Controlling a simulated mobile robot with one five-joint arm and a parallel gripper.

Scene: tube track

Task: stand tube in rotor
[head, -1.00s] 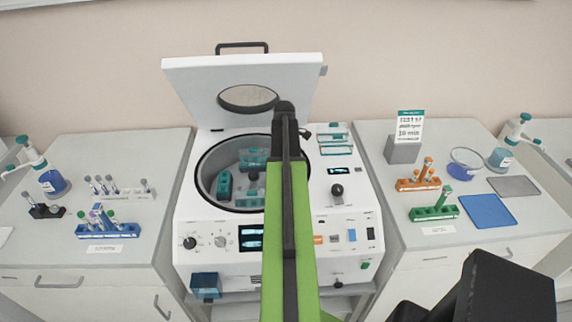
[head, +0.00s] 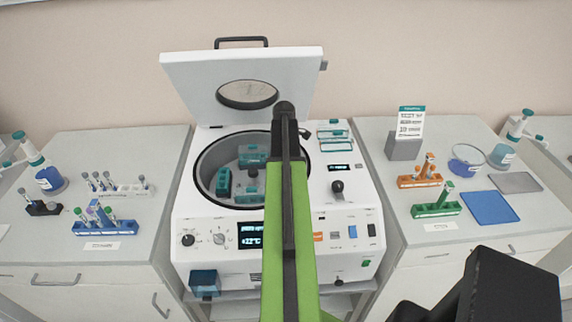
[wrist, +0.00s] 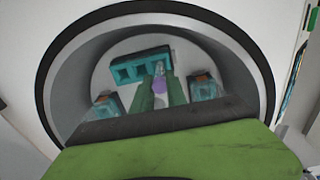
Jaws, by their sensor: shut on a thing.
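My gripper (wrist: 160,92) is over the centrifuge bowl in the wrist view, its two green fingers shut on a tube (wrist: 159,84) with a purple part. The tube's far end overlaps the near edge of a teal rotor bucket (wrist: 124,74) with several openings; I cannot tell whether it is inside one. Two more buckets, with orange inside, sit left (wrist: 107,106) and right (wrist: 203,86). In the head view the open centrifuge (head: 190,225) shows teal buckets (head: 223,182) in its bowl. My arm hides the bowl's right part, the fingers and the tube there.
The raised lid (head: 190,85) stands behind the bowl. On the left bench are a blue tube rack (head: 120,228) and a white rack (head: 132,190). On the right bench are an orange rack (head: 408,182), a green rack (head: 425,211) and a blue mat (head: 489,208). The bowl rim (wrist: 50,70) surrounds my gripper.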

